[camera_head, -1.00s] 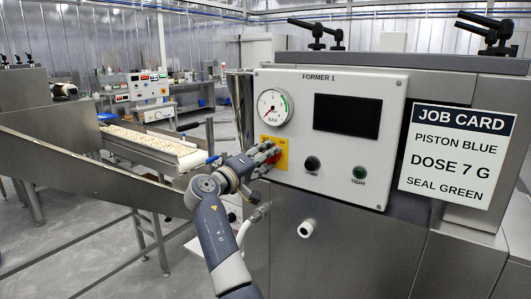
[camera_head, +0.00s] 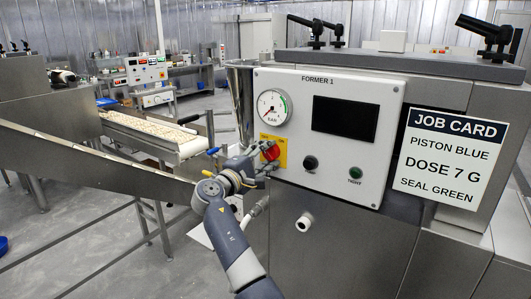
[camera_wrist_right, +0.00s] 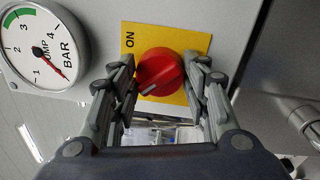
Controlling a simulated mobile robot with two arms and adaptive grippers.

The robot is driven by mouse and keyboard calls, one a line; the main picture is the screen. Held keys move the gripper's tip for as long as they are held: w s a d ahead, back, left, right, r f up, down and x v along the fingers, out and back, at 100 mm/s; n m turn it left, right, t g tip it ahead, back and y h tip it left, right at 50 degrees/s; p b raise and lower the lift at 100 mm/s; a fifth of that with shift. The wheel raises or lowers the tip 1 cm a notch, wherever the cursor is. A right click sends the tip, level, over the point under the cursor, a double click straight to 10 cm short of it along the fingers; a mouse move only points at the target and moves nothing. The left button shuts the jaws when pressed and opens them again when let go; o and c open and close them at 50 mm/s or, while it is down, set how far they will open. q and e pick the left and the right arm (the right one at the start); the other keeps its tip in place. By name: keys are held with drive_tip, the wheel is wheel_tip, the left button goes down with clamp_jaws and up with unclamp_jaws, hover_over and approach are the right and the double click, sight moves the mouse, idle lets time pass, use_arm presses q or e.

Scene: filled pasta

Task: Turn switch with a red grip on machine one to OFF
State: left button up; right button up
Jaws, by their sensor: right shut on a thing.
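The red switch grip (camera_head: 271,151) sits on a yellow plate (camera_head: 283,155) on the front panel of the machine marked FORMER 1 (camera_head: 342,190). In the right wrist view the red grip (camera_wrist_right: 158,70) shows a white mark pointing to the lower left, away from the word ON on the yellow plate (camera_wrist_right: 190,42). The left finger covers the plate's lower left part. My right gripper (camera_head: 266,160) is at the switch, its fingers (camera_wrist_right: 163,75) on both sides of the grip and shut on it. My left gripper is not in view.
A pressure gauge (camera_head: 273,107) is just above the switch, and black (camera_head: 310,163) and green (camera_head: 355,173) buttons are to its right. A white knob (camera_head: 305,221) sticks out below the panel. A tray conveyor (camera_head: 152,130) stands at the left.

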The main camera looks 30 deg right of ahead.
drive_tip(key=shift+r, duration=0.1)
idle(0.3)
drive_tip(key=o, duration=1.1)
drive_tip(key=shift+d, duration=0.1)
drive_tip(key=shift+c, duration=0.2)
drive_tip(key=v, duration=1.2)
drive_tip(key=shift+w, duration=0.1)
